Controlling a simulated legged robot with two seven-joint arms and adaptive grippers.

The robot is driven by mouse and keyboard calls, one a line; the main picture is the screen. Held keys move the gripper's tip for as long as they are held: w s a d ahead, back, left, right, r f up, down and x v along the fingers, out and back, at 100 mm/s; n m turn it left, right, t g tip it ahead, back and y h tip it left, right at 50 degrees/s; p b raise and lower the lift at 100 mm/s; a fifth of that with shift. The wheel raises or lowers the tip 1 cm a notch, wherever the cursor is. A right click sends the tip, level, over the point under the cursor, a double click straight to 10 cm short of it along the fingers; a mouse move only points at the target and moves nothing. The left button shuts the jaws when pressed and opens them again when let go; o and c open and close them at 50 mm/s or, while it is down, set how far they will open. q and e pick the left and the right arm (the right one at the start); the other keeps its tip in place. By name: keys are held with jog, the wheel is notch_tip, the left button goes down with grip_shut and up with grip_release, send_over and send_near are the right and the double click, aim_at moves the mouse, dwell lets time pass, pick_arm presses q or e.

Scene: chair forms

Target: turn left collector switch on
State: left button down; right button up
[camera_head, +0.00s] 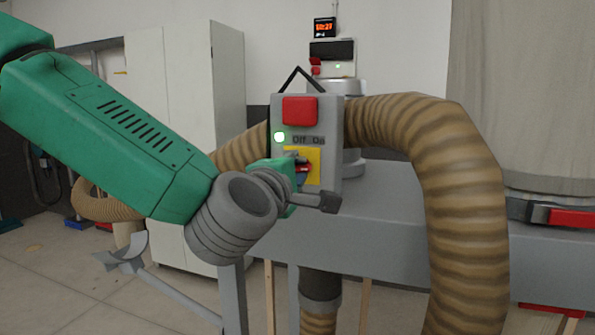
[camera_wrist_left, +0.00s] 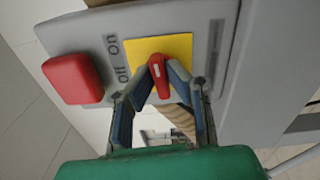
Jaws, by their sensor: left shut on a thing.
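The collector switch is a red knob (camera_wrist_left: 159,76) on a yellow plate (camera_wrist_left: 175,45), beside the printed words Off and On. Whether the knob points to Off or On is hard to tell. My right gripper is not in view.
A thick ribbed brown hose (camera_head: 455,190) curves down right of the box. A grey machine frame (camera_head: 400,211) runs behind and below it. A second box with a red button (camera_head: 330,65) stands farther back. A white cabinet (camera_head: 188,80) is at the left.

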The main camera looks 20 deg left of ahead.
pick_arm(q)
jog(key=shift+f+m, duration=0.3)
jog(key=shift+m, duration=0.3)
jog(key=shift+f, duration=0.1)
jog(key=c, duration=1.6)
grip_release()
jog(key=shift+r, duration=0.2)
jog(key=shift+s, duration=0.25)
jog(key=s, duration=0.7)
jog(key=shift+a+f, duration=0.1)
jog(key=shift+f, duration=0.05)
jog(key=shift+w, duration=0.1)
